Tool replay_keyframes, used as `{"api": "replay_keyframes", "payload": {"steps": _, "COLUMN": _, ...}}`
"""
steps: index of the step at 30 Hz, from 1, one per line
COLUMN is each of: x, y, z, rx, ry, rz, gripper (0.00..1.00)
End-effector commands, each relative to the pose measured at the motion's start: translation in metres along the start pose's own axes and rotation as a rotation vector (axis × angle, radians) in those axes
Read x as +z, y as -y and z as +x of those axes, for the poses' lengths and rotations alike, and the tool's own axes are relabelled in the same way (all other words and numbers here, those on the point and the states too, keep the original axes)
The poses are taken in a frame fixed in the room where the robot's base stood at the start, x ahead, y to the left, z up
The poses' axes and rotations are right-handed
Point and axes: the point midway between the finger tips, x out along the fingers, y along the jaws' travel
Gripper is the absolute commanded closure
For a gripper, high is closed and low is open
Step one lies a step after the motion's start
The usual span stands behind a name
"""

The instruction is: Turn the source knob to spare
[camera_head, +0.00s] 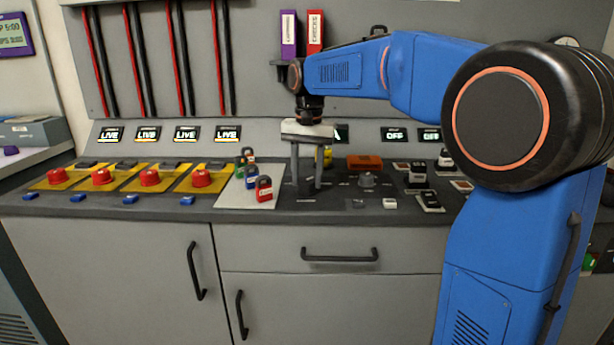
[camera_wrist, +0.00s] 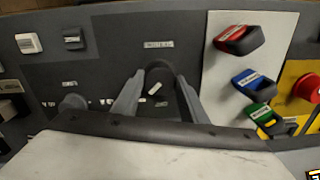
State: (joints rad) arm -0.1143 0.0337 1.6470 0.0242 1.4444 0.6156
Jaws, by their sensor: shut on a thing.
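A dark round knob (camera_wrist: 159,70) with a short white mark sits between my fingers in the wrist view. The mark lies tilted; the small lettering around the knob is too blurred to read, so I cannot tell which setting it points at. My gripper (camera_head: 306,187) reaches straight down onto the dark console panel, and its fingers are shut on this knob, one on each side. In the head view the fingers mostly hide the knob. A second, grey knob (camera_head: 367,180) stands apart to the right; it also shows in the wrist view (camera_wrist: 72,103).
Several padlocks (camera_head: 264,189) stand on a pale plate left of my gripper. Red knobs (camera_head: 150,177) on yellow plates line the left of the console. An orange block (camera_head: 365,162) and black and white switches (camera_head: 418,173) are to the right. Drawer handles (camera_head: 339,256) stick out below.

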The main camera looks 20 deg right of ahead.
Motion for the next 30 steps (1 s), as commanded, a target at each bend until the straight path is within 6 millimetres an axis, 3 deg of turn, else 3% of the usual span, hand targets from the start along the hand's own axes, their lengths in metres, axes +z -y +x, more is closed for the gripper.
{"api": "replay_keyframes", "payload": {"steps": 16, "x": -0.0006, "y": 0.0003, "z": -0.0009, "rx": -0.002, "ry": -0.003, "rz": 0.023, "gripper": 0.83}}
{"api": "replay_keyframes", "payload": {"steps": 17, "x": -0.0006, "y": 0.0003, "z": -0.0009, "rx": -0.002, "ry": -0.003, "rz": 0.023, "gripper": 0.54}}
{"api": "replay_keyframes", "payload": {"steps": 18, "x": -0.0006, "y": 0.0003, "z": -0.0009, "rx": -0.002, "ry": -0.003, "rz": 0.023, "gripper": 0.44}}
{"api": "replay_keyframes", "payload": {"steps": 30, "x": -0.0004, "y": 0.0002, "z": -0.0048, "rx": -0.001, "ry": -0.002, "rz": 0.022, "gripper": 0.42}}
